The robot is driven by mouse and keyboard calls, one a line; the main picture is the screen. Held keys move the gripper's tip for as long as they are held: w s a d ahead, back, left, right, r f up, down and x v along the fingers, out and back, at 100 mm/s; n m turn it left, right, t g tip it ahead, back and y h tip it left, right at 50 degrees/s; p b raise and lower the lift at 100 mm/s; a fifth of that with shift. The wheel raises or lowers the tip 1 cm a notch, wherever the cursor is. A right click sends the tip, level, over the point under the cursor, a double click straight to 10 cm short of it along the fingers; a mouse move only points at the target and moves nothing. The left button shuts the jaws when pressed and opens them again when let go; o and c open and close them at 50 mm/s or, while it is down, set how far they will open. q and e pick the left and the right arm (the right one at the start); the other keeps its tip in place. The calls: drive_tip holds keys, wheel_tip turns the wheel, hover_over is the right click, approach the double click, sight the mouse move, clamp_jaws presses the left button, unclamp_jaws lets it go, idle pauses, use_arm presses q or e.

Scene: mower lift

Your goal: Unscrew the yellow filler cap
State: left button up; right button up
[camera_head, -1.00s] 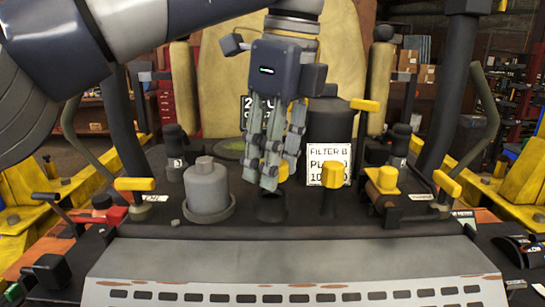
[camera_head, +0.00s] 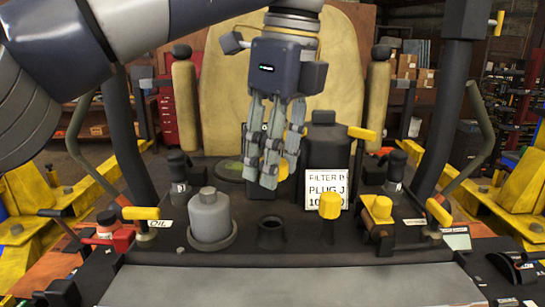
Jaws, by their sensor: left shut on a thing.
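My left gripper (camera_head: 272,165) comes in from the upper left and hangs fingers down over the middle of the machine's deck. It is shut on the yellow filler cap (camera_head: 283,172), which shows only as a small yellow patch beside and behind the fingers. Below it, apart from the fingers, is a dark round neck (camera_head: 271,232) with an open mouth. My right gripper is not in view.
A grey capped canister (camera_head: 209,215) stands left of the neck. A second yellow cap (camera_head: 329,205) stands to the right, before a white lettered sign (camera_head: 323,184) and a black bottle (camera_head: 328,145). A yellow-topped fitting (camera_head: 378,208) is further right. A grey panel (camera_head: 290,286) lies in front.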

use_arm(q)
drive_tip(key=shift+r+p, duration=2.15)
drive_tip(key=shift+r, duration=0.55)
drive_tip(key=shift+f, duration=0.1)
